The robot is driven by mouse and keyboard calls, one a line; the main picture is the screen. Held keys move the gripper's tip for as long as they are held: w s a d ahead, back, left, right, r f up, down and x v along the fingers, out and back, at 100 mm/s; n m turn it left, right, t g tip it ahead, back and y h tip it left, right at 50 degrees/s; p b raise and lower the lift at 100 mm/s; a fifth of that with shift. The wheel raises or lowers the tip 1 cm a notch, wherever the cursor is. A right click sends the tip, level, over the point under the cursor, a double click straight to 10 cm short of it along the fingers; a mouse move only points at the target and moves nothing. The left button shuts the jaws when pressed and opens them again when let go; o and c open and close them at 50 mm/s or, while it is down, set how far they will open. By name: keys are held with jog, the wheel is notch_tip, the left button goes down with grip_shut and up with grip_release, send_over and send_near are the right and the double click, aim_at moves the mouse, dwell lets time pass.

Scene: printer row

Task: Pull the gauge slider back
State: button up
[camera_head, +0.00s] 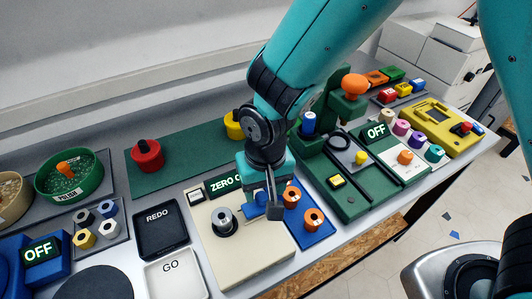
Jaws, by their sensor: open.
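A beige gauge unit (243,255) stands at the front middle, with a green display reading "ZERO" and a further letter cut off by my arm. A silver cylinder (224,216) stands upright on a dark round base on it. A small blue piece (251,209) shows at the unit's right side, partly behind my gripper; it may be the slider, but I cannot tell. My gripper (273,205) points down over the unit's right edge, jaws open. One dark finger shows clearly, in front of the blue piece; whether it touches the piece is unclear.
A blue block with orange rings (313,219) stands close to the right of my gripper. A green press-like station (350,195) is further right. REDO (160,228) and GO (174,276) pads lie left. The counter's front edge runs close by.

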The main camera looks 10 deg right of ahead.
notch_tip(320, 180, up, 16)
jog(key=shift+d, duration=0.35)
jog(key=shift+f, duration=0.15)
jog(key=s+d+r+n+y, duration=0.3)
jog(key=s+d+n, duration=0.1)
jog(key=s+d, duration=0.6)
jog(key=shift+s+r+n+y, duration=0.2)
jog(key=shift+r+n+y, duration=0.05)
jog(key=shift+n+y, duration=0.15)
